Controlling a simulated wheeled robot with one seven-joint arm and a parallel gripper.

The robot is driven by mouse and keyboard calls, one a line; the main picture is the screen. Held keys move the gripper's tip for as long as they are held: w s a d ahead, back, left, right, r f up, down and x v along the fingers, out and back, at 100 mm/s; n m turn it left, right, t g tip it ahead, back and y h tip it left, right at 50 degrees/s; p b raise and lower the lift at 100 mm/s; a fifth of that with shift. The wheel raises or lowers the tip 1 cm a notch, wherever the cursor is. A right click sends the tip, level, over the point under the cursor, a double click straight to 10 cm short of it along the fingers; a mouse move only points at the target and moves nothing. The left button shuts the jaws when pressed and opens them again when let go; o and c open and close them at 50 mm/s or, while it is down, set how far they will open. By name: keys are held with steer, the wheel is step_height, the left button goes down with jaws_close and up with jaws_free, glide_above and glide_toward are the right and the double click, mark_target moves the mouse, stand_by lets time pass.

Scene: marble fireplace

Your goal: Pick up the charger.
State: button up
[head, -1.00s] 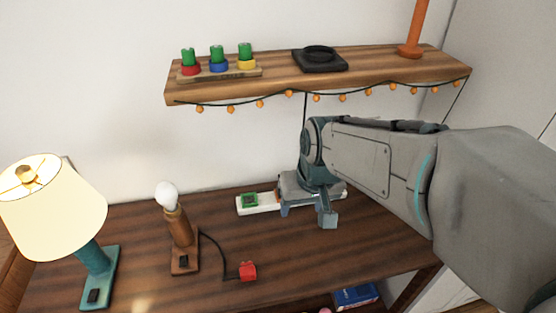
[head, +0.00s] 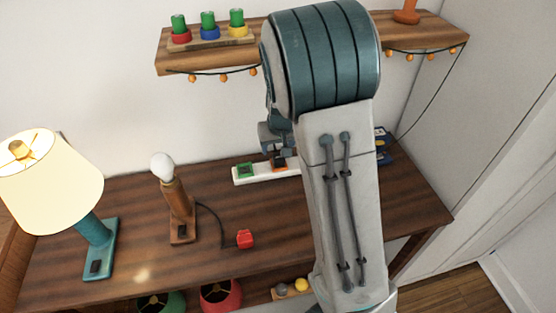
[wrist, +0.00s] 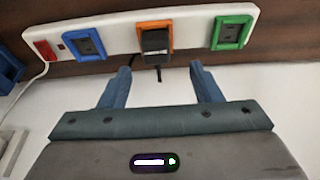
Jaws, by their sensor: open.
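The charger (wrist: 155,41) is a small black block in the orange-framed socket of a white power strip (wrist: 120,38). In the wrist view a short dark cord hangs below it. My gripper (wrist: 160,72) is open and empty, with its blue-grey fingers just short of the charger, one toward each side. They look apart from it. In the head view the power strip (head: 253,177) lies at the back of the table, partly hidden by my arm. My gripper (head: 272,137) shows only in part there, above the strip, and the charger is hard to make out.
A blue-framed socket (wrist: 84,42) and a green-framed socket (wrist: 231,32) flank the charger. A shelf (head: 210,57) overhangs the table's back. A blue-yellow object (head: 382,145) is at right.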

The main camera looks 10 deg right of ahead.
mark_target(279, 157)
steer(key=f, duration=0.4)
steer(key=shift+w+d, duration=0.15)
steer(key=shift+d, duration=0.1)
steer(key=shift+w+f, duration=0.2)
steer(key=shift+f, duration=0.35)
steer(key=c, duration=1.1)
steer(key=shift+o, duration=0.2)
steer(key=shift+r, duration=0.15)
